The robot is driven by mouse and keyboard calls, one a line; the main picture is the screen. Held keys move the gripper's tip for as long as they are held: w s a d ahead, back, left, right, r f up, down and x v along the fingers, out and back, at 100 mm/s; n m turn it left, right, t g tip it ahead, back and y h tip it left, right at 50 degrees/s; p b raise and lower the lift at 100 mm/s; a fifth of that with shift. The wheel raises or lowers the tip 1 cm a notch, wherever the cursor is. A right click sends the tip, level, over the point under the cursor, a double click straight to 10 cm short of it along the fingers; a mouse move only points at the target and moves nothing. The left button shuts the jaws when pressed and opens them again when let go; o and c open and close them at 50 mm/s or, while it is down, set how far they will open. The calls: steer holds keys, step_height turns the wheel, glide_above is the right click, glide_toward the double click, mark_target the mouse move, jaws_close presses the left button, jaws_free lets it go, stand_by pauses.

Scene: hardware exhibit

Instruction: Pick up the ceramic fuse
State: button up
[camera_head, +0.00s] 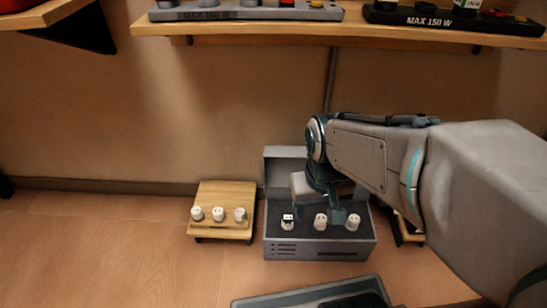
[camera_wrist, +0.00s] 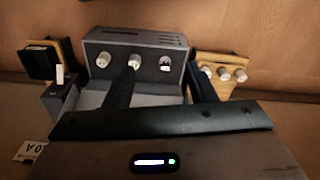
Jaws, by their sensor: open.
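Several small white ceramic-looking pieces are in view; I cannot tell which is the ceramic fuse. Three stand in a row on the grey box (camera_head: 320,250): a dark-marked piece (camera_head: 287,221), a middle piece (camera_head: 320,221) and a right piece (camera_head: 353,222). My gripper (camera_head: 318,203) is open and empty, over the box behind this row. In the wrist view my gripper (camera_wrist: 164,72) has one finger overlapping the middle piece (camera_wrist: 134,59). The dark-marked piece (camera_wrist: 165,62) shows between the fingers. I see no contact.
A wooden stand (camera_head: 222,230) with three more white pieces is left of the box. Another stand is partly hidden by my arm at right. A dark tray (camera_head: 262,302) lies in front. Shelves (camera_head: 240,28) with power strips hang above. The floor at left is clear.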

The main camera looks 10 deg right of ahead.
steer(key=shift+o, duration=0.4)
steer(key=shift+w+d+r, duration=0.1)
steer(key=shift+w+d, duration=0.05)
steer(key=shift+w, duration=0.15)
steer(key=n+p, duration=1.4)
steer(key=n, duration=1.1)
glide_above(288, 217)
steer(key=shift+g, duration=0.4)
steer(key=f, duration=2.6)
steer(key=shift+d+f, duration=0.15)
steer(key=shift+d, duration=0.1)
step_height(288, 217, down, 2)
steer(key=shift+w+a+f+b, duration=0.15)
steer(key=shift+f+b, duration=0.05)
steer(key=shift+b, duration=0.5)
step_height(288, 217, down, 6)
steer(key=b, duration=0.3)
steer(key=shift+a+r, duration=0.15)
steer(key=shift+r, duration=0.1)
steer(key=c, duration=1.1)
